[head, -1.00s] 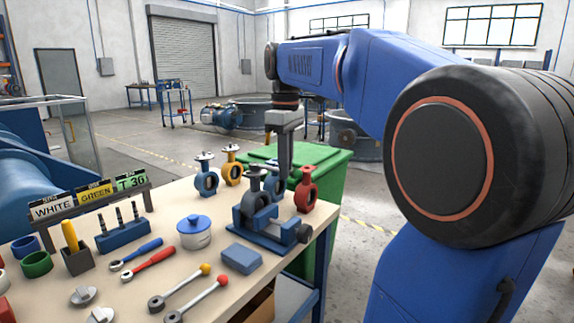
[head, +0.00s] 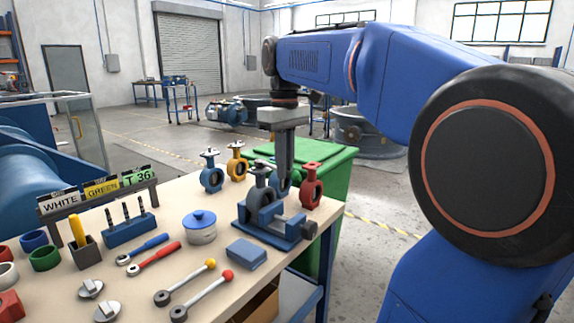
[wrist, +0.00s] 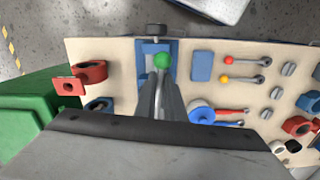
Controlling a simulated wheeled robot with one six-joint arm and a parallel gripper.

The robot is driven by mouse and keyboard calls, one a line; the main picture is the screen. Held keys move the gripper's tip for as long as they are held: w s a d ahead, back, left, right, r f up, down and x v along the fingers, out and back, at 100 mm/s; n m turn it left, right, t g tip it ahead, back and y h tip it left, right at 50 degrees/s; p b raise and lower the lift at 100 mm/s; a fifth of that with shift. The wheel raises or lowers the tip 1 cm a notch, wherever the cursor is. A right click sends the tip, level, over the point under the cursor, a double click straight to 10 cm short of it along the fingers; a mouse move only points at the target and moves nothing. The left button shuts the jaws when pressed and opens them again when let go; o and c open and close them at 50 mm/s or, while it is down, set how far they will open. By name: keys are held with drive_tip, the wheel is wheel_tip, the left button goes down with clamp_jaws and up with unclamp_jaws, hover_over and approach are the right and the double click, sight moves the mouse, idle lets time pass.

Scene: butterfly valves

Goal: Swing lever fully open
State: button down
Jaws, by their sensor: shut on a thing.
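A grey butterfly valve (head: 258,196) is held upright in a blue vise (head: 268,232) near the bench's far right corner. My gripper (head: 284,188) points down just right of the valve's top. In the wrist view, a green ball knob (wrist: 163,61) shows at the tips of my gripper (wrist: 161,82). The fingers are close together, shut on the lever below the knob. The fingers hide most of the lever, and the valve body is hidden in the wrist view.
A red valve (head: 312,187), a blue valve (head: 211,178) and a yellow valve (head: 236,164) stand around the vise. A blue block (head: 246,253), a blue-lidded pot (head: 201,230) and loose ball-ended levers (head: 190,283) lie nearer. A green bin (head: 338,178) stands beyond the bench.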

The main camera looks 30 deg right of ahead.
drive_tip(key=shift+s+a+m, duration=0.1)
drive_tip(key=shift+a+m, duration=0.5)
drive_tip(key=shift+m, duration=0.1)
drive_tip(key=shift+a+m, duration=0.2)
drive_tip(key=shift+m, duration=0.1)
drive_tip(key=c, duration=1.8)
unclamp_jaws()
drive_tip(key=shift+o, duration=0.2)
wheel_tip(320, 180, up, 7)
